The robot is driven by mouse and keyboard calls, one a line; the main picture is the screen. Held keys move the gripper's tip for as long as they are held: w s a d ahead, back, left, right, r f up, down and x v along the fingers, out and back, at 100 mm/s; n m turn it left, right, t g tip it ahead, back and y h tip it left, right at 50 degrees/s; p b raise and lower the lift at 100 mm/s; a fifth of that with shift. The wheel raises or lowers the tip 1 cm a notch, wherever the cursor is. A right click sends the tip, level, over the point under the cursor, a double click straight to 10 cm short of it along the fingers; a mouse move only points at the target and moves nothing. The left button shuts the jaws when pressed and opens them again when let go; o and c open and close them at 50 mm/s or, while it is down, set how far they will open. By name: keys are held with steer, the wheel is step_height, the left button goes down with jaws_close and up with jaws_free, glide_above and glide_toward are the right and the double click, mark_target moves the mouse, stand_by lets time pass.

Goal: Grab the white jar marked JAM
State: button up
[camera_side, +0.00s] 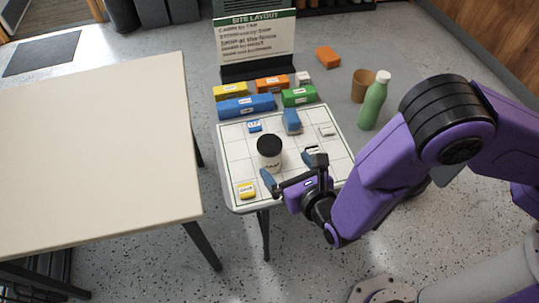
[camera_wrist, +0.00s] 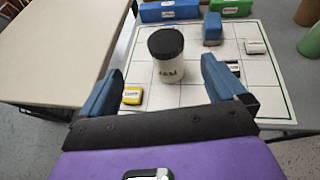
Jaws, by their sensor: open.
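The white jar with a black lid (camera_side: 269,153) stands upright on the gridded board (camera_side: 233,142) on the small table. In the wrist view the white jar (camera_wrist: 168,70) shows the letters JAM on its front. My gripper (camera_side: 291,172) is open and empty, close in front of the jar. In the wrist view the jar stands beyond and between the two blue fingers of my gripper (camera_wrist: 160,88), apart from both.
A yellow block (camera_side: 246,190), a blue block (camera_side: 291,121) and small labelled pieces lie on the board. Coloured blocks and the site layout sign (camera_side: 256,38) stand behind. A green bottle (camera_side: 374,100) and a brown cup (camera_side: 361,86) stand right. The cream table (camera_side: 95,150) is bare.

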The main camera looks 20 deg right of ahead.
mark_target(271, 146)
steer(key=x, duration=0.9)
steer(key=shift+d, duration=0.15)
steer(key=shift+d+f+x, duration=0.1)
steer(key=shift+d+x, duration=0.05)
steer(key=shift+x, duration=0.75)
steer(key=shift+d+f+x, duration=0.1)
steer(key=shift+d+x, duration=0.05)
steer(key=shift+x, duration=0.7)
steer(key=shift+d+f+x, duration=0.1)
steer(key=shift+d+x, duration=0.05)
steer(key=shift+x, duration=0.75)
steer(key=shift+a, duration=0.1)
steer(key=shift+r, duration=0.1)
steer(key=c, duration=1.3)
